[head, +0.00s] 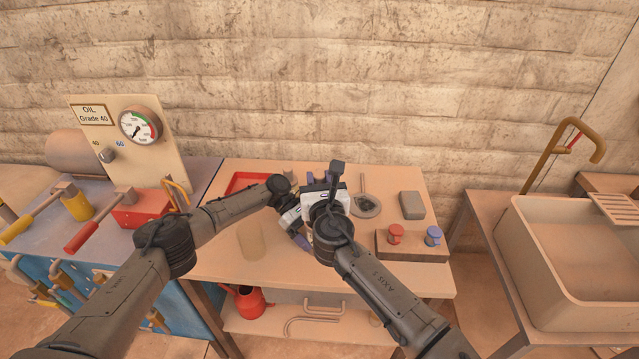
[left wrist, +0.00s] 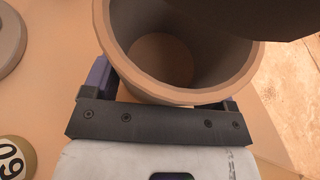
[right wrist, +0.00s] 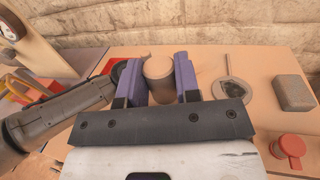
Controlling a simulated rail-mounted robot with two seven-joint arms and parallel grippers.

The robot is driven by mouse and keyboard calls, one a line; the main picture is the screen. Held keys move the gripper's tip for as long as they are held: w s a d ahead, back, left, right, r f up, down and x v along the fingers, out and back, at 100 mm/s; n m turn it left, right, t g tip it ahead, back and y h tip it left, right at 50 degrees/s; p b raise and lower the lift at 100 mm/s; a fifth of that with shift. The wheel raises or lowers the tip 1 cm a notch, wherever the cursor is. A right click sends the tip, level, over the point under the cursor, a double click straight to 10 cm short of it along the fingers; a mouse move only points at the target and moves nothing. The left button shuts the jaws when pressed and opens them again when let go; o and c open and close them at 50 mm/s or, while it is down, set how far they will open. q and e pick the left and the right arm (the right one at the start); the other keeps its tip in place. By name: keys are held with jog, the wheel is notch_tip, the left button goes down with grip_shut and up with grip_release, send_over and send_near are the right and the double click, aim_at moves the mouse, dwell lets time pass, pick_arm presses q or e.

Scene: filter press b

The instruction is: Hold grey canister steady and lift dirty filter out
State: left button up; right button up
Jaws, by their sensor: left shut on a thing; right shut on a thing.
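The grey canister (left wrist: 110,40) looks brownish in this light and stands open-topped in the left wrist view. Its inside looks hollow down to the floor. My left gripper (left wrist: 165,88) is shut on its wall, a finger on either side. In the right wrist view my right gripper (right wrist: 160,66) is shut on a dull cylinder, which looks like the dirty filter (right wrist: 158,70). A dark rounded shape (left wrist: 265,14), probably the filter's underside, hangs over the canister's far right rim. In the head view the arms hide the canister and most of the filter.
A red tray (head: 243,183) lies left on the table. A grey block (head: 412,205), a round dark piece with a rod (head: 365,206) and a board with red and blue knobs (head: 412,247) lie right. A pale cylinder (head: 250,241) stands at front left. A sink (head: 570,250) is far right.

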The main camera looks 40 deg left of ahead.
pick_arm(q)
jog(key=shift+d, duration=0.1)
dwell(0.4)
jog(key=o, duration=0.6)
jog(key=shift+o, duration=0.2)
jog(key=v, duration=1.1)
jog(key=shift+w, duration=0.15)
jog(key=shift+a+r, duration=0.2)
jog(key=shift+a, duration=0.3)
